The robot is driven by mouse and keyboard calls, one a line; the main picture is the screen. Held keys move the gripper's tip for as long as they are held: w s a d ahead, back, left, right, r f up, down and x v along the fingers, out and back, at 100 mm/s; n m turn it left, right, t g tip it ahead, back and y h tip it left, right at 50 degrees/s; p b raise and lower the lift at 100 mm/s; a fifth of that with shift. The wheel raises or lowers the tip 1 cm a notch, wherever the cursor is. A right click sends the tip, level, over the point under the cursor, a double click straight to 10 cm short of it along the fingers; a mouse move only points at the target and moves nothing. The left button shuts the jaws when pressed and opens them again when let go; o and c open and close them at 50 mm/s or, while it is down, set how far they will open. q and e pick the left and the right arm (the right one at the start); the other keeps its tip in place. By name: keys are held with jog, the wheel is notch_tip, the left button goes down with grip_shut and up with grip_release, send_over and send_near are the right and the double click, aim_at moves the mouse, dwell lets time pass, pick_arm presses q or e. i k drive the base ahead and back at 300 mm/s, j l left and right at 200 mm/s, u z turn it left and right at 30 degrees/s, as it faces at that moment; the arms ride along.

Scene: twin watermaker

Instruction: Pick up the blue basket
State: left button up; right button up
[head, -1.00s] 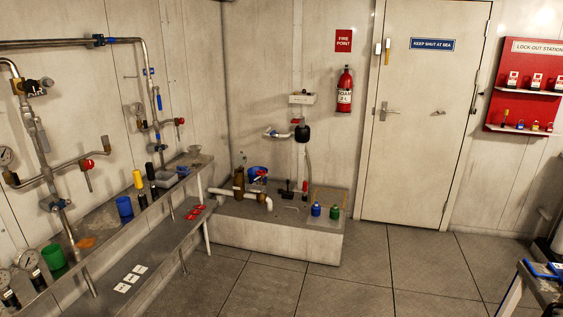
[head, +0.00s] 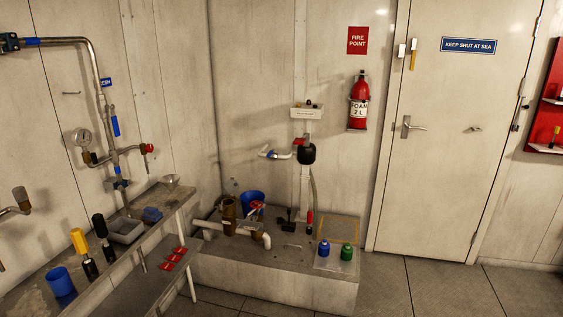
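A blue bucket-like container (head: 246,198), the likeliest blue basket, stands on the low grey plinth (head: 270,273) by the back wall. Something red and white shows at its front, and a brown cylinder (head: 229,208) stands close on its left, so its lower part is partly hidden. A smaller blue cup (head: 60,281) stands on the bench at the lower left. Neither of my grippers is in view.
The bench (head: 95,258) along the left wall holds a grey tray (head: 126,231) and yellow and black handled tools. Blue and green bottles stand at the plinth's right. Floor (head: 395,290) is clear before the door.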

aim_at(324, 249)
jog(key=i, duration=2.8)
jog(key=i+j+z, duration=0.15)
jog(key=i+z, duration=0.35)
jog(key=i, duration=0.15)
